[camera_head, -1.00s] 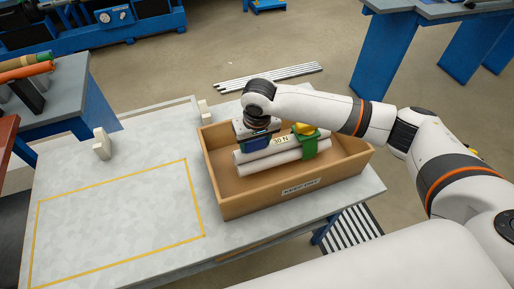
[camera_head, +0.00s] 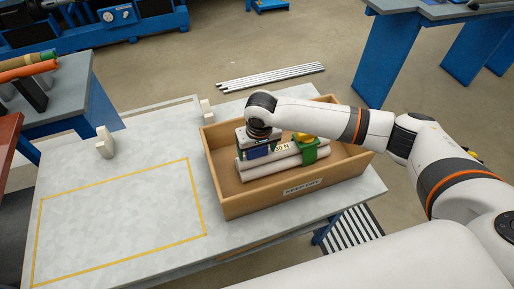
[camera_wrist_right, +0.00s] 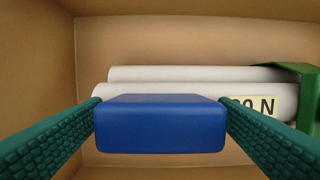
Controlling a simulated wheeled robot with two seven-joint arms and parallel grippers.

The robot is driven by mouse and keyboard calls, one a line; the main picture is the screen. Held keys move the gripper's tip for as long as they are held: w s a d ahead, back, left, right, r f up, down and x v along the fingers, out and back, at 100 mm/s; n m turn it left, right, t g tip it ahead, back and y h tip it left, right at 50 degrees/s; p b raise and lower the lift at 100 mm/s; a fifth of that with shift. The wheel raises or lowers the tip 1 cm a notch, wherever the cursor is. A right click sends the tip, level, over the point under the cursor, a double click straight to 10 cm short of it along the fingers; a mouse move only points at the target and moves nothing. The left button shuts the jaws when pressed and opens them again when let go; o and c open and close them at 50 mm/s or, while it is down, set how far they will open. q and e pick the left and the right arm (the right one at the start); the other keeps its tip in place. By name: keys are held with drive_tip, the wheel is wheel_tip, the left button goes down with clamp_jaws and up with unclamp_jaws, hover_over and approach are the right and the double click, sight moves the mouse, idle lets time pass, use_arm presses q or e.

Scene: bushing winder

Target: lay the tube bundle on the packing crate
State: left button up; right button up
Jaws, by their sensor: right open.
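The tube bundle (camera_head: 270,169) of white tubes lies inside the open brown packing crate (camera_head: 262,204), with a green band (camera_head: 311,153) around its right end and a "30 N" label. It also shows in the right wrist view (camera_wrist_right: 200,74). A blue block (camera_wrist_right: 160,125) sits at the near side of the tubes. My right gripper (camera_head: 257,151) is down in the crate over the bundle's left part. In the wrist view its teal fingers are open, one on each side of the blue block; whether they touch it I cannot tell. My left gripper is out of view.
The crate stands on a pale table (camera_head: 80,200) with a yellow outlined rectangle, empty, to its left. Small pale blocks (camera_head: 105,140) stand near the table's back. Metal rods (camera_head: 270,76) lie behind on the floor. The crate walls surround the gripper.

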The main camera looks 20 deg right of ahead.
wheel_tip(320, 180, up, 12)
drive_tip(key=s+b, duration=0.1)
drive_tip(key=shift+s, duration=0.4)
idle(0.4)
